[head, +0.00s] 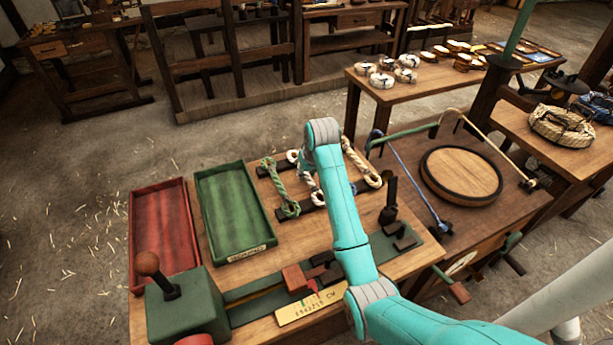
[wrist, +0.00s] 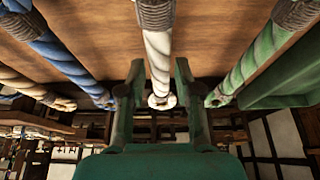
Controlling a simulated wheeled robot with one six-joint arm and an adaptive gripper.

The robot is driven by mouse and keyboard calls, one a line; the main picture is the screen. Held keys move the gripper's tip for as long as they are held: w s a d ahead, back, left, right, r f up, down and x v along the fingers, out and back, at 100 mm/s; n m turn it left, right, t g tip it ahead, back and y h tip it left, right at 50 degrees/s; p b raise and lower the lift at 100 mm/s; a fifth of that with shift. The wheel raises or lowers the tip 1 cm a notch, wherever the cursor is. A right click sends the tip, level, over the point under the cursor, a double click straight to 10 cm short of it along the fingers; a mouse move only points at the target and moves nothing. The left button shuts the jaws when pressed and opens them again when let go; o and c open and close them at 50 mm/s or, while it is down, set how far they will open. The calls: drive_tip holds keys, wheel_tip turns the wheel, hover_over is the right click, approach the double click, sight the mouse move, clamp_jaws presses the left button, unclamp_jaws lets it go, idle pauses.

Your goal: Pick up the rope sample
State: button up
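Several short rope samples with looped ends lie across dark rails on the wooden bench. In the head view, a green one (head: 281,188) is leftmost, a white one (head: 316,191) is partly hidden by my arm, and a cream one (head: 361,162) is at the right. In the wrist view, the white rope (wrist: 157,50) lies between the fingers of my gripper (wrist: 160,75), with a gap on each side. The gripper is open. The green rope (wrist: 249,62) and a blue rope (wrist: 62,57) lie either side, outside the fingers. The arm hides the gripper in the head view.
A green tray (head: 267,229) with a label and a red tray (head: 137,238) stand left of the ropes. A green lever box (head: 187,308) and dark blocks are at the bench front. A table with a round wooden disc (head: 461,174) adjoins at right.

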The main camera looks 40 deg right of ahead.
sight(307, 174)
clamp_jaws()
wheel_tip(307, 174, up, 10)
idle(0.5)
